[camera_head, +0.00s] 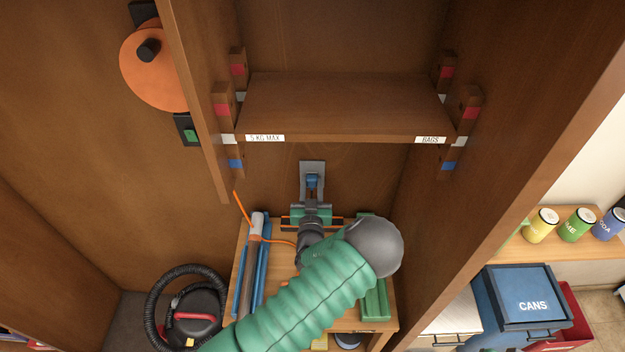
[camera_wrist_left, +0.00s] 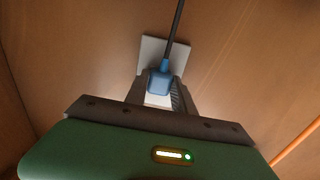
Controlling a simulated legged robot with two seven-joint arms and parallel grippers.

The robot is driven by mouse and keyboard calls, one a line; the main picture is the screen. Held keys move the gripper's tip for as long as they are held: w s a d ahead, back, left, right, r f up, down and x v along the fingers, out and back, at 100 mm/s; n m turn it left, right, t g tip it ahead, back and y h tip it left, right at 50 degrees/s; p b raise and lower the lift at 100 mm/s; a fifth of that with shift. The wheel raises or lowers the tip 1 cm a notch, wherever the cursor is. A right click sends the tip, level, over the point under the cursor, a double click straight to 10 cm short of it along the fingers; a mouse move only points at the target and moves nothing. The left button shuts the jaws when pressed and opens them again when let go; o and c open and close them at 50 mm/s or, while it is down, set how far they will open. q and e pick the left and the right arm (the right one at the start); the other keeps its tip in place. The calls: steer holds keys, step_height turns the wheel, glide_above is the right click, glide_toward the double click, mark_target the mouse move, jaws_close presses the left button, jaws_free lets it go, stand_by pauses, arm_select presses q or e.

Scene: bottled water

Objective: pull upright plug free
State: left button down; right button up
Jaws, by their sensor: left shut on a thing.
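The upright plug (camera_head: 313,181) is blue and sits at a grey wall plate (camera_head: 313,167) on the back panel of the wooden cabinet. In the left wrist view the blue plug (camera_wrist_left: 159,82) has a dark cord running up from it, with the pale plate (camera_wrist_left: 180,58) behind it. My left gripper (camera_head: 313,190) reaches up to the plate and is shut on the plug; its fingers also show in the left wrist view (camera_wrist_left: 160,95). I cannot tell from these frames whether the plug is fully seated. My right gripper is not in view.
A wooden shelf (camera_head: 340,105) spans the cabinet above my left gripper. An orange cord (camera_head: 243,208) hangs beside it. A lower wooden surface holds blue and green items. A black and red vacuum (camera_head: 190,315) stands at left. Cans and a blue bin (camera_head: 520,300) are at right.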

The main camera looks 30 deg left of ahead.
arm_select(q)
steer(key=shift+v, duration=2.85)
steer(key=shift+r, duration=0.1)
